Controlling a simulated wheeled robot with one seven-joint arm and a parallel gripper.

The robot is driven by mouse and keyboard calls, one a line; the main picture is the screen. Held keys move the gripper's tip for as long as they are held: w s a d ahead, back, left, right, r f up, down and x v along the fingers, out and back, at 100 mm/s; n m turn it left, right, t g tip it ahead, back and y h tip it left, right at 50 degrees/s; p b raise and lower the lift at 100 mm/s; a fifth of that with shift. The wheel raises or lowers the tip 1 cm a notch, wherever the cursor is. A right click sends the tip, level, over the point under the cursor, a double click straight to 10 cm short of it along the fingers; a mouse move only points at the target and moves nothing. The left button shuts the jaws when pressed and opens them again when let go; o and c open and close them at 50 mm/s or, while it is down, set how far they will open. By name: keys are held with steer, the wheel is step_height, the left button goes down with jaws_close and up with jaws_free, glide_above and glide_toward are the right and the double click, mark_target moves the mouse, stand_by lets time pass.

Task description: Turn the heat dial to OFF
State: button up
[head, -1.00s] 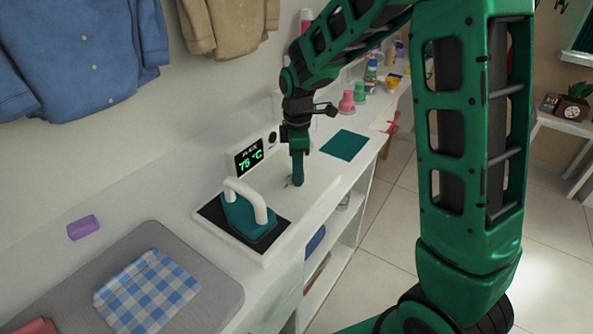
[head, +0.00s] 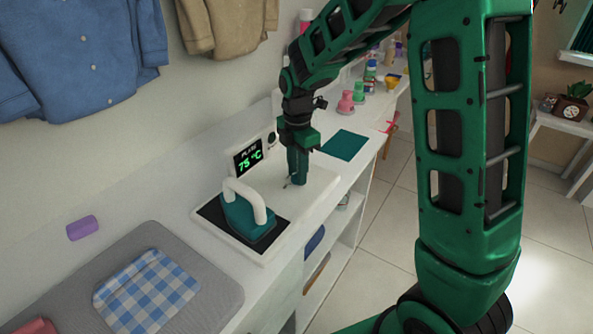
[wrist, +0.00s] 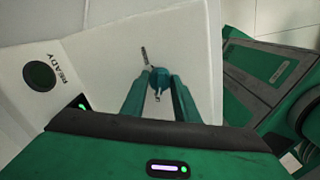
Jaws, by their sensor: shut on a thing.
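The heat dial (wrist: 158,78) is a small round teal knob on the white base plate, seen in the wrist view. My gripper (wrist: 160,82) points down at it, with one finger on each side, shut on the dial. In the head view my gripper (head: 297,182) stands on the plate just right of the iron; its fingers hide the dial there. Small dark marks lie beside the dial, too small to read. The display panel (head: 248,158) behind shows 75 °C in green.
A teal iron with a white handle (head: 247,213) rests on a dark pad, close left of my gripper. A round dark button (wrist: 39,76) marked READY is on the panel. A teal mat (head: 344,145) and bottles stand farther back. A checkered cloth (head: 147,291) lies at front left.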

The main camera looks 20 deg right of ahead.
steer(key=shift+w+r, duration=0.1)
steer(key=shift+w, duration=0.2)
steer(key=o, duration=1.1)
steer(key=shift+c, duration=0.2)
steer(key=shift+s, duration=0.1)
step_height(320, 180, up, 11)
steer(key=shift+f, duration=0.2)
